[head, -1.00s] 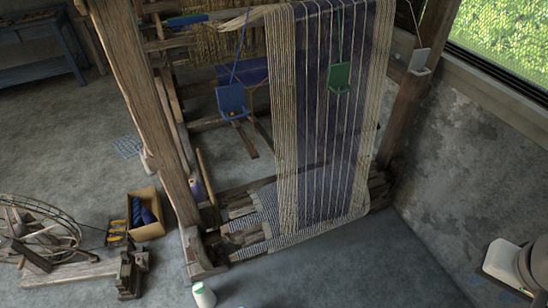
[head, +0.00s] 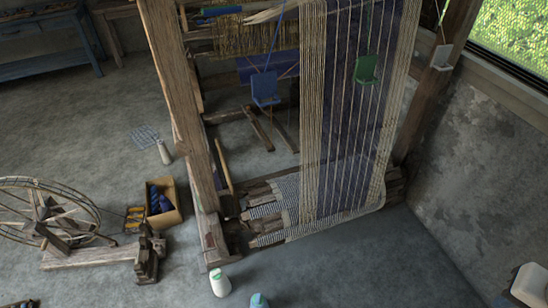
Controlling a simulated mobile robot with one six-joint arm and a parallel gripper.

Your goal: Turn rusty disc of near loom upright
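The wooden loom (head: 180,110) stands in the middle of the head view. Its warp of cream and purple threads (head: 345,120) hangs from the top and bends over near the floor into striped cloth (head: 285,205). I cannot make out a rusty disc on the loom. My gripper is not in view; a pale piece at the lower right edge looks like part of my arm.
A spinning wheel (head: 48,215) and a cardboard box (head: 176,216) with blue yarn stand on the floor at left. A white cone (head: 220,284) and a teal object (head: 259,301) are at the bottom. A wall (head: 490,150) bounds the right. Floor before the loom is mostly clear.

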